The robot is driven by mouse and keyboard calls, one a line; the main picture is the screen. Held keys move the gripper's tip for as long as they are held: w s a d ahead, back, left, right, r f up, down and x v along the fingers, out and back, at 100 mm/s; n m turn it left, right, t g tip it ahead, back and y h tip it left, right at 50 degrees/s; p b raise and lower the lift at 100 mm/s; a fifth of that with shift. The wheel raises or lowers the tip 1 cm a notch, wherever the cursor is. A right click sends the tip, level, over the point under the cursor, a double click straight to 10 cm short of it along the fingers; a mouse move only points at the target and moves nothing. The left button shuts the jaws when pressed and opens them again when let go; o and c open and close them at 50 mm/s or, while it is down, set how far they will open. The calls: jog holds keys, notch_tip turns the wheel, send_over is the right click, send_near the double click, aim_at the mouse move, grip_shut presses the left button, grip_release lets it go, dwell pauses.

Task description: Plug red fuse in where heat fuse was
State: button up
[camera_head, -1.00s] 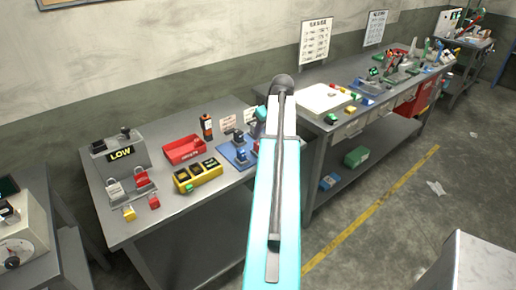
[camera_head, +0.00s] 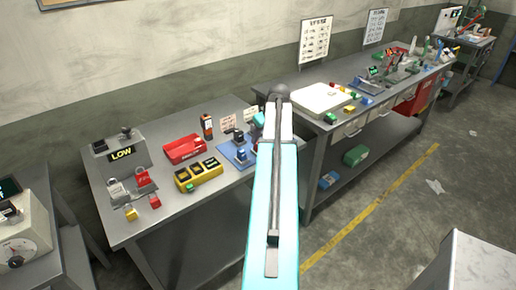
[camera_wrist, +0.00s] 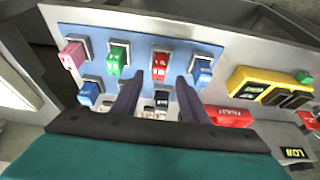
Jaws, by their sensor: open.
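A blue fuse board (camera_wrist: 205,48) fills the upper left of the wrist view, with grey sockets carrying coloured fuses. The red fuse (camera_wrist: 159,68) sits at a socket in the upper row, between a green fuse (camera_wrist: 117,61) and a blue fuse (camera_wrist: 201,71). My gripper (camera_wrist: 157,84) is open and empty; its two dark fingers straddle the space just below the red fuse in the picture. I cannot tell if they touch it. In the head view my arm partly hides the blue board (camera_head: 233,157) and hides my gripper. I cannot read which place is the heat fuse's.
A red tray (camera_head: 184,149), a yellow block with dark windows (camera_head: 198,173) and a grey box reading LOW (camera_head: 122,152) stand on the left bench. Padlocks hang at its front left. Another bench with a white case (camera_head: 321,100) stands to the right.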

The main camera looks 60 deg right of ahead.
jog(key=shift+p+x, duration=1)
jog(key=shift+x, duration=1.15)
jog(key=shift+s+d, duration=0.1)
jog(key=shift+d, duration=0.05)
grip_shut()
jog(key=shift+r, duration=0.2)
jog(key=shift+r+b, duration=1.1)
jog(key=shift+r, duration=0.45)
jog(key=s+a+r+b, duration=0.1)
jog(key=s+a+b, duration=0.4)
jog(key=s+a, duration=0.4)
jog(key=shift+s+a+r, duration=0.25)
jog(key=shift+s+a, duration=0.1)
jog(key=shift+a, duration=1.55)
